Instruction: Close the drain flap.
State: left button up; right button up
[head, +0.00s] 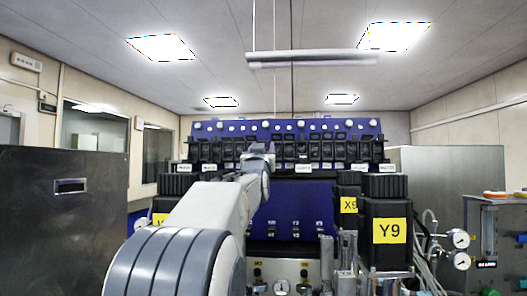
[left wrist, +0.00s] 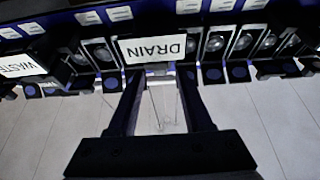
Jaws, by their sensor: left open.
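The white DRAIN label (left wrist: 152,48) appears upside down in the left wrist view, in a row of dark valve-like units. It covers part of the unit behind it, and I cannot tell the drain flap's exact angle. My left gripper (left wrist: 160,76) is open, with its fingertips just below the label in that picture and nothing held between them. Whether a fingertip touches the flap is unclear. In the head view my left arm reaches up to the black row on the blue panel (head: 290,200); the fingertips are hidden there. My right gripper is not in view.
A WASTE label (left wrist: 22,65) sits left of DRAIN in the wrist view. Dark metal cabinet (head: 60,220) stands left; gauges (head: 460,240) and tubing are at right.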

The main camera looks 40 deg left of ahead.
pick_arm(q)
jog(key=b+v, duration=0.3)
jog(key=v, duration=0.4)
jog(key=shift+s, duration=0.2)
jog(key=shift+d, duration=0.1)
